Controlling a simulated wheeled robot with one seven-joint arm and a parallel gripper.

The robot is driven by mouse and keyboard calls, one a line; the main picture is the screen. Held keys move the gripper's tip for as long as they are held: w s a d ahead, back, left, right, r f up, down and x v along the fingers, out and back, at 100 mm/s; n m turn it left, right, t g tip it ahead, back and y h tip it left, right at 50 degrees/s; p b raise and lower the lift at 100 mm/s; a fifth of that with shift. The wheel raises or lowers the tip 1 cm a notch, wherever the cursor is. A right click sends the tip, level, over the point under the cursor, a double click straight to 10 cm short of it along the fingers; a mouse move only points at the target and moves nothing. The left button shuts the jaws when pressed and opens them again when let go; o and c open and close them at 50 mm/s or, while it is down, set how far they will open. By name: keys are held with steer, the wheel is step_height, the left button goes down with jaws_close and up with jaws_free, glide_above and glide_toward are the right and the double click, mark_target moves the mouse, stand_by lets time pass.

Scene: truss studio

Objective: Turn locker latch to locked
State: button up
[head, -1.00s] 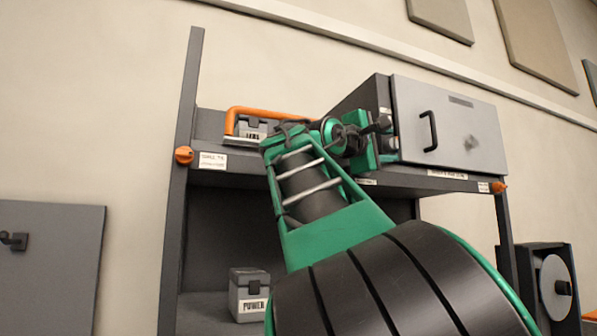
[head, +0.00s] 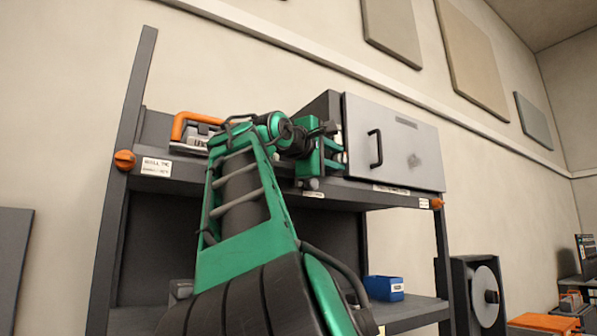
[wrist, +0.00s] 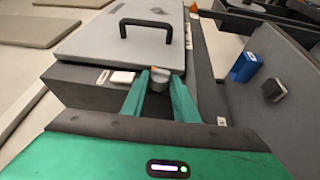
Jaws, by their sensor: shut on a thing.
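The locker is a dark box with a light grey door (head: 398,143) and a black handle (head: 375,148). It stands on the upper shelf, and the door looks closed. My gripper (head: 337,153) is at the door's left edge in the head view, where it hides the latch. In the wrist view, the locker door (wrist: 125,43) lies beyond my gripper (wrist: 160,84). Its two green fingers are shut on a small grey latch knob (wrist: 159,84) with an orange mark on its top. The knob's exact turn angle is hard to tell.
An orange-handled case (head: 196,131) sits on the shelf left of my arm. Orange knobs (head: 125,160) mark the shelf posts. A blue bin (head: 384,288) is on the lower shelf, and a reel unit (head: 483,290) stands at right. White labels (wrist: 122,77) sit beside the latch.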

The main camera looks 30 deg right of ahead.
steer(key=shift+d+r+m+g+y, duration=0.15)
steer(key=shift+m+g+y, duration=0.1)
steer(key=shift+y, duration=0.3)
steer(key=shift+a+r+m+g+y, duration=0.15)
steer(key=shift+m+g+y, duration=0.1)
steer(key=shift+y, duration=0.3)
steer(key=shift+d, duration=0.1)
steer(key=o, duration=1)
steer(key=shift+s+a+r, duration=0.1)
steer(key=shift+s+a, duration=0.05)
steer(key=shift+a, duration=0.3)
steer(key=v, duration=1)
steer(key=shift+r, duration=0.15)
